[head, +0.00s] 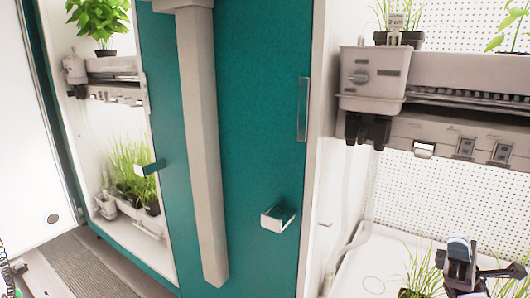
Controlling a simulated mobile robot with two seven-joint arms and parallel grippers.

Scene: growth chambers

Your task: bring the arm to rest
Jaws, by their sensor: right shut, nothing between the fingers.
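My right gripper (460,252) shows at the lower right, in front of the open growth chamber on that side. It is shut with nothing between its fingers. It is dark with a blue-grey part at the top, and grass-like plants (418,272) show beside and behind it. I cannot tell whether it touches them. My left gripper is not in view.
A teal door (255,120) with a metal handle (278,215) fills the middle. The right chamber has a shelf unit (450,85) with a control box (372,78) above the gripper. A left chamber holds potted grass (133,172) and a leafy plant (97,22).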

